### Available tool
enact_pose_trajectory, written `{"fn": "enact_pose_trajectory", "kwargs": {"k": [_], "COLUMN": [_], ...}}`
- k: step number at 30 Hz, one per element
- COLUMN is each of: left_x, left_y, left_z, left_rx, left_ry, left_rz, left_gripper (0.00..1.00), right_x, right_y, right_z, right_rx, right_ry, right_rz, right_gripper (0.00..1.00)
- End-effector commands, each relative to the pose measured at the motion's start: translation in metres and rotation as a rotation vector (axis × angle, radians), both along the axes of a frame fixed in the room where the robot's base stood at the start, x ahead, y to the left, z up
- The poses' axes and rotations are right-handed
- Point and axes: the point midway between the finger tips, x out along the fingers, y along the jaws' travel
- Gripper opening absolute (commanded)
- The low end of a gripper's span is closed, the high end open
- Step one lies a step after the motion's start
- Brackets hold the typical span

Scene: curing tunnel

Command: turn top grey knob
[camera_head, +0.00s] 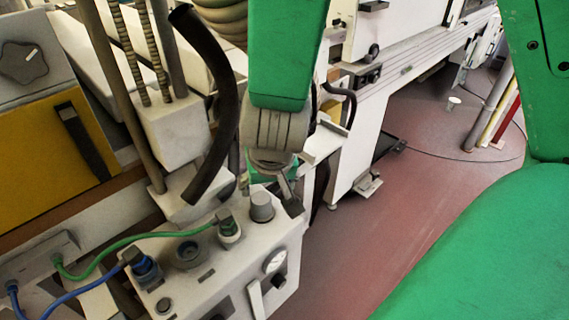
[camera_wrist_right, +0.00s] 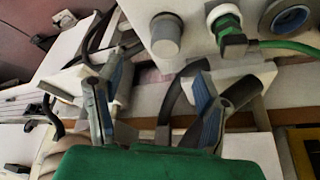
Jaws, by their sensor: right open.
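The grey knob (camera_head: 262,207) is a short round cylinder standing on top of a light grey control box (camera_head: 225,265), near its back right corner. In the right wrist view the knob (camera_wrist_right: 165,36) shows near the top, beyond the fingertips and not between them. My right gripper (camera_head: 269,187) hangs just behind the knob in the head view, partly hidden by its own wrist. In the right wrist view its two blue-padded fingers (camera_wrist_right: 155,100) are spread wide with nothing between them. I see no contact with the knob. My left gripper is not in view.
A green hose fitting (camera_head: 228,229) with a green hose stands beside the knob, and a blue one (camera_head: 145,268) farther left. A dark curved hose (camera_head: 222,110) hangs left of my right arm. Open red floor (camera_head: 400,220) lies to the right.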

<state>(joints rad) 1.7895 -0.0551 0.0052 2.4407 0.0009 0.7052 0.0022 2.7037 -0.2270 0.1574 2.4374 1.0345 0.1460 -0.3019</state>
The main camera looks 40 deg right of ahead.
Motion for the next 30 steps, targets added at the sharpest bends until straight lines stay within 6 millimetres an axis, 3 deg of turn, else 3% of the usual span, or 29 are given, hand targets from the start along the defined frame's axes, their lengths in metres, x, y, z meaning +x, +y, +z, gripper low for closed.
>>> {"fn": "enact_pose_trajectory", "kwargs": {"k": [1,3,8,21,30], "left_x": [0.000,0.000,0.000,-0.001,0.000], "left_y": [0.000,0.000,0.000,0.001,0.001], "left_z": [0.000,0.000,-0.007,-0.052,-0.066], "left_rx": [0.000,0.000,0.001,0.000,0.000], "left_ry": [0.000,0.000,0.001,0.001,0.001], "left_rz": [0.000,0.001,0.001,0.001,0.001], "left_gripper": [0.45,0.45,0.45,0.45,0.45], "right_x": [0.003,0.000,0.002,0.032,0.045], "right_y": [0.003,0.007,0.008,-0.009,-0.014], "right_z": [0.012,0.015,0.007,-0.077,-0.109], "right_rx": [-0.045,-0.023,-0.008,-0.004,-0.006], "right_ry": [-0.014,-0.001,0.008,0.009,0.009], "right_rz": [0.035,0.040,0.043,0.042,0.041], "right_gripper": [0.61,0.61,0.61,0.61,0.61]}}
